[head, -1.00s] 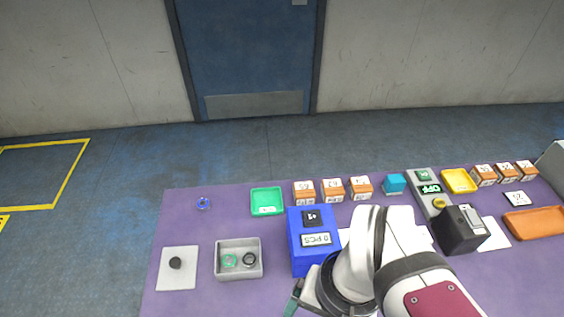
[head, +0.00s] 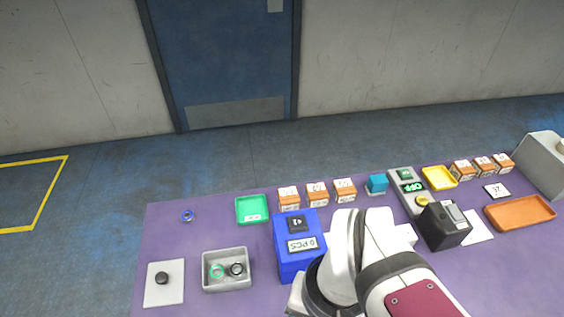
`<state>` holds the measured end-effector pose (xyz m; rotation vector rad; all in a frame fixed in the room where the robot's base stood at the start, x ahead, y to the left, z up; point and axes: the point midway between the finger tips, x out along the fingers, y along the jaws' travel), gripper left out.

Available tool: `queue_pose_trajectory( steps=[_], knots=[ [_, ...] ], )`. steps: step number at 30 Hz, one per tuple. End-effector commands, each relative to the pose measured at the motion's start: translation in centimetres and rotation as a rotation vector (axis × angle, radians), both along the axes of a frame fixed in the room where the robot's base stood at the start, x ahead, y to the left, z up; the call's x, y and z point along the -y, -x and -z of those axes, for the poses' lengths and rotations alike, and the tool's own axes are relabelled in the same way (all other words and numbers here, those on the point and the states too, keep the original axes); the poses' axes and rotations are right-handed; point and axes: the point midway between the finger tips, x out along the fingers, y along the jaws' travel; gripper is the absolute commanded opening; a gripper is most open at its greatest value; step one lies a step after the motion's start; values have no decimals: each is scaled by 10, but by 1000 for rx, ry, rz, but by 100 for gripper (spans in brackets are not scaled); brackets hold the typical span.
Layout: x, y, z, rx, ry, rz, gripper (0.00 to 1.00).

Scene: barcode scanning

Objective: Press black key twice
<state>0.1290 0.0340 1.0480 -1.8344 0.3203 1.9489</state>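The black key (head: 297,224), marked with what looks like "+1", is on top of the blue box (head: 288,262) at the table's middle. Below the key, the box has a white display (head: 301,244) that appears to read "0 PCS". My white arm stands just right of the blue box and covers part of its right side. My gripper does not show; it is hidden or below the frame's bottom edge, so I cannot tell its distance from the key.
Left of the blue box are a grey bin (head: 226,281) with rings, a white plate (head: 164,294) with a black knob, and a green tray (head: 251,203). Several orange-white boxes line the back. Right of my arm are a black device (head: 443,226) and an orange tray (head: 520,213).

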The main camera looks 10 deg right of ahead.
Motion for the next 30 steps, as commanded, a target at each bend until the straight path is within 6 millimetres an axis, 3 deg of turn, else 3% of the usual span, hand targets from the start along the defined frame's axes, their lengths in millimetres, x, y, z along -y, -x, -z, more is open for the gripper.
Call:
queue_pose_trajectory(
  steps=[1,6,30],
  knots=[
    [0,0,0,0,0,0,26],
    [0,0,0,0,0,0,0],
    [0,0,0,0,0,0,0]
  ],
)
